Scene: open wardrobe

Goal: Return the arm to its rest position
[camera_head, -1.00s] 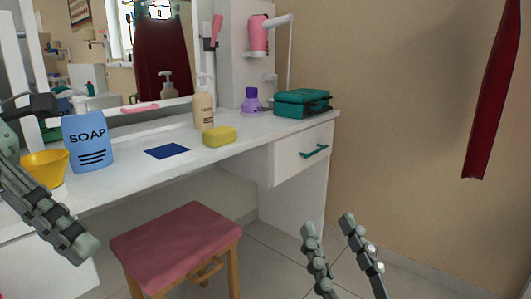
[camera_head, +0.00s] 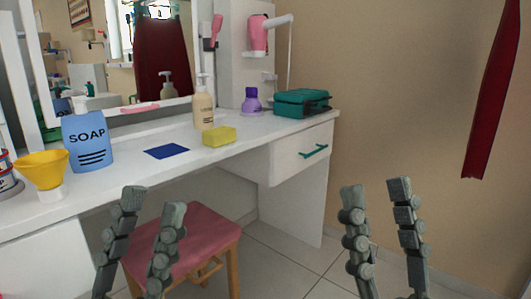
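My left gripper (camera_head: 153,200) is open, its two fingers pointing up and apart, in front of the pink stool at the lower left of the head view. Nothing shows between its fingers. My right gripper (camera_head: 375,190) is also open and empty, fingers up, at the lower right in front of the floor and the tan wall. Both grippers are apart from the vanity table. The arms behind the fingers are out of view below.
A white vanity table (camera_head: 110,197) carries a blue soap bag (camera_head: 88,142), yellow funnel (camera_head: 42,169), yellow sponge (camera_head: 219,136), pump bottle (camera_head: 204,108), blue square (camera_head: 167,151) and teal case (camera_head: 300,102). A pink stool (camera_head: 205,235) stands in front. Floor right of it is clear.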

